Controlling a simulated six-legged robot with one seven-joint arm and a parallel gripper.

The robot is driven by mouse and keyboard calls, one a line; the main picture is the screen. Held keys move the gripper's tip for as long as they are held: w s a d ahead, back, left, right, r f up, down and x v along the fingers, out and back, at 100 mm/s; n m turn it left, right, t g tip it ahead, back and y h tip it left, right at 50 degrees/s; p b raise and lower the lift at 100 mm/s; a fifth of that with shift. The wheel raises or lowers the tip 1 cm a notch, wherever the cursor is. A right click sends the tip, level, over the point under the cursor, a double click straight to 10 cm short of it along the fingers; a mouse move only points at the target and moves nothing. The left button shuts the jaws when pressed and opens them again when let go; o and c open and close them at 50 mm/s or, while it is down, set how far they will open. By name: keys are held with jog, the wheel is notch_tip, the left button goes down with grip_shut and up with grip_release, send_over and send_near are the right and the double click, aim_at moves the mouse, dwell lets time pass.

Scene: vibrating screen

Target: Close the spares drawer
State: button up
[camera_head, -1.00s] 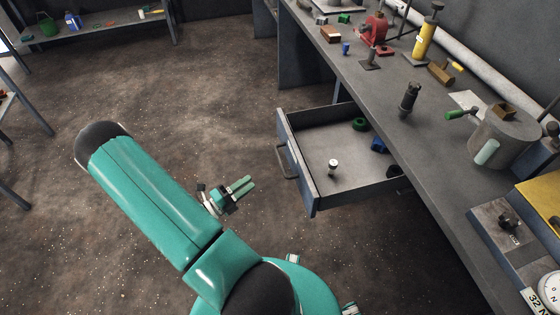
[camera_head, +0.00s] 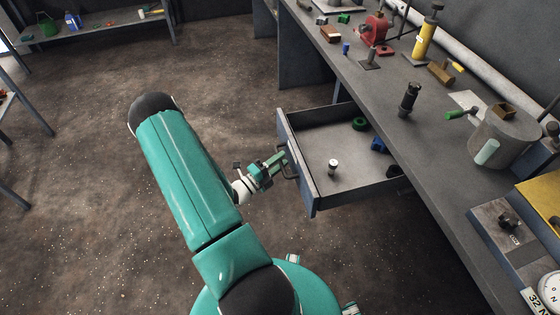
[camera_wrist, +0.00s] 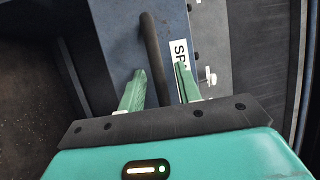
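The spares drawer (camera_head: 330,190) stands pulled out from under the grey workbench. Its dark bar handle (camera_wrist: 152,50) is on the front face, beside a white label (camera_wrist: 181,56) reading "SP", the rest hidden. My gripper (camera_wrist: 160,80) is open at the handle, with one green finger on each side of the bar and gaps showing between. In the head view, my gripper (camera_head: 279,159) reaches the drawer front from the left; its fingertips overlap the handle there. Whether the fingers touch the drawer face cannot be told.
Inside the drawer are a small pale-topped part (camera_head: 333,166), a green ring (camera_head: 360,124) and a blue part (camera_head: 378,145). The workbench (camera_head: 440,160) above carries tools, including a yellow cylinder (camera_head: 424,42). The floor left of the drawer is clear.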

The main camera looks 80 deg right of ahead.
jog(key=shift+s+d, duration=0.15)
jog(key=shift+c, duration=0.4)
grip_shut()
jog(key=shift+d+r, duration=0.1)
